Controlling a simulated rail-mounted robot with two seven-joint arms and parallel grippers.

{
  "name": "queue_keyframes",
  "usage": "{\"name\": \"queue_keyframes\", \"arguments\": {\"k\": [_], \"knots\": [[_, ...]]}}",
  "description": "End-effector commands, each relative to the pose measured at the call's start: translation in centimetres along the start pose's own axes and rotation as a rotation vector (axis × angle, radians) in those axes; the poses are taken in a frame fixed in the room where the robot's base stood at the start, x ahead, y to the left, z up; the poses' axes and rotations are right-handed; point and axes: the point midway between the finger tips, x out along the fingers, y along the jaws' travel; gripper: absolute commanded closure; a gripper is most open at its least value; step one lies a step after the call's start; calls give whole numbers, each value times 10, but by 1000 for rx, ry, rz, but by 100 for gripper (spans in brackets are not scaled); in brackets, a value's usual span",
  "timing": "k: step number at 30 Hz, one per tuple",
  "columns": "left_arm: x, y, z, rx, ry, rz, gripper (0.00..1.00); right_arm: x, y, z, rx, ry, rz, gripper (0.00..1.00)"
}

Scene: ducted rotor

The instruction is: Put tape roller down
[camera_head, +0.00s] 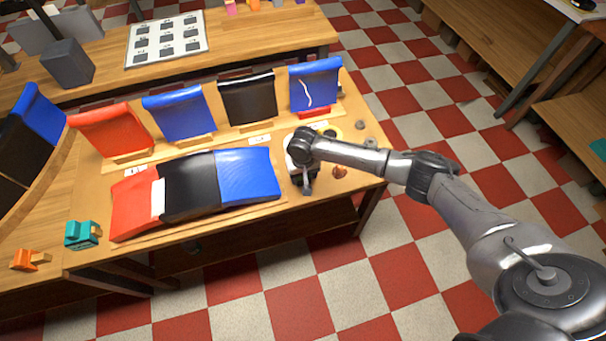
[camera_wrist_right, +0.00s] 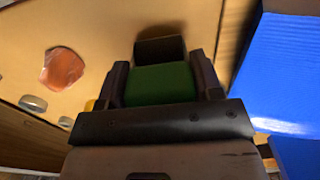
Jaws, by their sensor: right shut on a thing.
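My right gripper (camera_head: 306,186) is over the right end of the wooden workbench, just right of the blue panel. In the right wrist view the gripper (camera_wrist_right: 161,80) is shut, its two dark fingers on either side of a green body with a black end, which I take to be the tape roller (camera_wrist_right: 160,85). The wrist and fingers hide most of it in the head view. I cannot tell whether it touches the bench top. My left gripper is out of view.
Red, black and blue curved panels (camera_head: 190,184) lie left of the gripper, with the blue one (camera_head: 247,174) nearest. Upright panels (camera_head: 248,98) stand behind. A small orange-brown lump (camera_head: 340,171) lies to the right. The bench's front edge is close. A teal block (camera_head: 82,234) sits far left.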

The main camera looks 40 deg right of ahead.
Motion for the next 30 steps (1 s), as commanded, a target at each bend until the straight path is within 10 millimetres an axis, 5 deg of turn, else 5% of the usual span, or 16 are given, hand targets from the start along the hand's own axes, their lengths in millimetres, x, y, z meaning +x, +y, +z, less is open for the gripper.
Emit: {"name": "queue_keyframes", "arguments": {"k": [6, 7, 14, 23, 30], "knots": [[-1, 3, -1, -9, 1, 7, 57, 3, 0, 0, 0, 0, -1, 60], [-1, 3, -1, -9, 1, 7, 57, 3, 0, 0, 0, 0, 0, 38], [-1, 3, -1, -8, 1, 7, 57, 3, 0, 0, 0, 0, 0, 16], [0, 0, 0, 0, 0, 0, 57, 0, 0, 0, 0, 1, 0, 15], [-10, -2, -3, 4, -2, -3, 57, -35, 0, 0, -1, 2, -1, 15]]}}
